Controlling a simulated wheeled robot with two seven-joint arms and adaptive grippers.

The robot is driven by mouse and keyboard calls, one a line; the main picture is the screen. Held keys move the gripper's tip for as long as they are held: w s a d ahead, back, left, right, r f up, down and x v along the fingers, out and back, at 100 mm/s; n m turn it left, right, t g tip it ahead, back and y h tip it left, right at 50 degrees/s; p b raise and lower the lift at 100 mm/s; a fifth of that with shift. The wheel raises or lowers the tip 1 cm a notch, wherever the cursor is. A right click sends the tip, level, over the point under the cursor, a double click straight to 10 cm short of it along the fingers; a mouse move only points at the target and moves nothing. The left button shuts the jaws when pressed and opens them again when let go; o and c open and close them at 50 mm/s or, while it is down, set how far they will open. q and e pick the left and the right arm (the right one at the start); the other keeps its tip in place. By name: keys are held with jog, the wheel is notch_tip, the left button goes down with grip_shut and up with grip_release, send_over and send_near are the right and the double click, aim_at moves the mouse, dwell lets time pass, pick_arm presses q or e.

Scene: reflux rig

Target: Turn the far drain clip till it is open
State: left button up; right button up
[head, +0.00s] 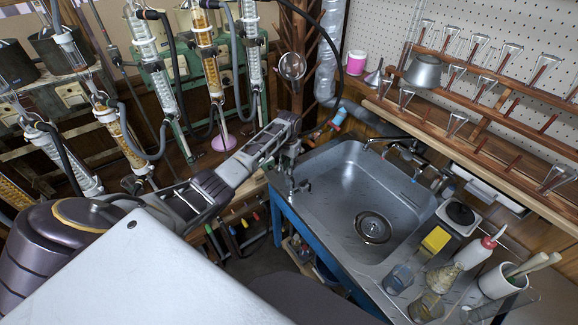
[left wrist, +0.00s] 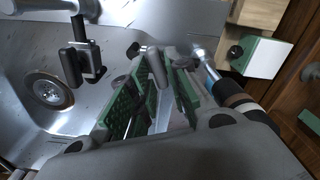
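My left gripper (head: 290,155) is at the left back corner of the metal sink (head: 325,165). In the left wrist view its green-padded fingers (left wrist: 166,75) are close together, with the grey lever of the far drain clip (left wrist: 153,58) between their tips. They look shut on it. In the head view the gripper hides this clip. A second, dark clip (left wrist: 85,60) stands apart from the fingers, to their left in the wrist view; it seems to be the near clip (head: 302,186) at the sink rim. My right gripper is in neither view.
The sink drain (head: 373,227) is in the basin. A blue-banded hose (head: 338,118) lies behind the gripper and close to the right finger in the wrist view (left wrist: 215,80). Glass columns (head: 210,65) stand at the left. Bottles and beakers (head: 427,305) crowd the right counter.

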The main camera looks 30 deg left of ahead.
pick_arm(q)
grip_shut()
pick_arm(e)
jog(key=shift+a, duration=0.15)
